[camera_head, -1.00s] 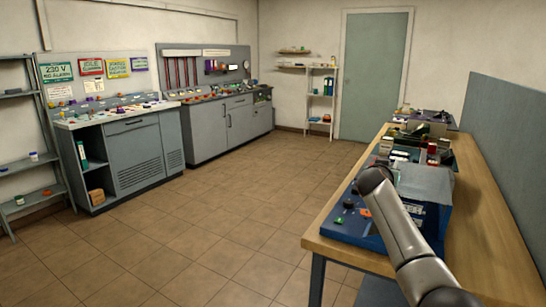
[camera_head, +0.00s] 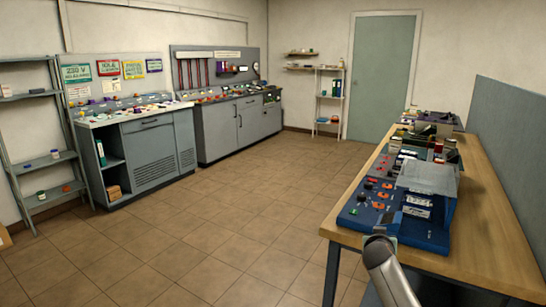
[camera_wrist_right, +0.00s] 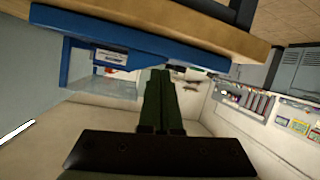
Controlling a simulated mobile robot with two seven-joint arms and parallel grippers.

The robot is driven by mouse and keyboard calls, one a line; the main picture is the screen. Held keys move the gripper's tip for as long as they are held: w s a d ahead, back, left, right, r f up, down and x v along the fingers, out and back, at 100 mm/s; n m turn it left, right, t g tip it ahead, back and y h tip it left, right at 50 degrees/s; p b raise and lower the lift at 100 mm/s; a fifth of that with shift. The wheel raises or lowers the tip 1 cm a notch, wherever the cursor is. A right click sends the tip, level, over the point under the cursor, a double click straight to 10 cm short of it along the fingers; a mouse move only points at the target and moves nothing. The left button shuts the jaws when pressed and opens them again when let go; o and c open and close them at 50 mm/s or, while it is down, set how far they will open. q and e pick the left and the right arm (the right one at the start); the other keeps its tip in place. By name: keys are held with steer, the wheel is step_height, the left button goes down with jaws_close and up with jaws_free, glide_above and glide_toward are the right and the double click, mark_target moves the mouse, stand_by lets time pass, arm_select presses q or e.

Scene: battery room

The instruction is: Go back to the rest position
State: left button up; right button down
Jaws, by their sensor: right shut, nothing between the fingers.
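My right arm enters the head view at the bottom right, its wrist low by the near edge of the wooden workbench (camera_head: 490,232). In the right wrist view the two dark green fingers of my right gripper (camera_wrist_right: 162,76) are together with nothing between them. The blue panel unit (camera_head: 376,218), with red and orange knobs and a grey cover, sits on the bench just beyond the wrist. The unit's blue edge (camera_wrist_right: 150,42) also shows in the strongly tilted right wrist view, close to the fingertips; I cannot tell the exact gap. My left gripper is out of view.
Grey cabinets (camera_head: 150,155) and an open shelf rack (camera_head: 42,160) line the left wall. A green door (camera_head: 383,78) is at the back. The tiled floor (camera_head: 220,225) between is clear.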

steer(key=s+a+f+n+g+y+p, duration=0.1)
steer(key=s+a+f+n+y+p, duration=0.15)
steer(key=s+f, duration=0.75)
steer(key=s+a+f+n+g+y+p, duration=0.15)
steer(key=s+a+f, duration=0.25)
steer(key=s+f, duration=0.6)
steer(key=s+a+y+p, duration=0.1)
steer(key=s+a+y, duration=0.1)
steer(key=s, duration=1.1)
steer(key=s+a+n+y+p, duration=0.1)
steer(key=s+a, duration=0.4)
steer(key=s, duration=0.8)
steer(key=shift+g+y, duration=0.35)
steer(key=shift+y, duration=0.15)
steer(key=shift+s+r, duration=0.1)
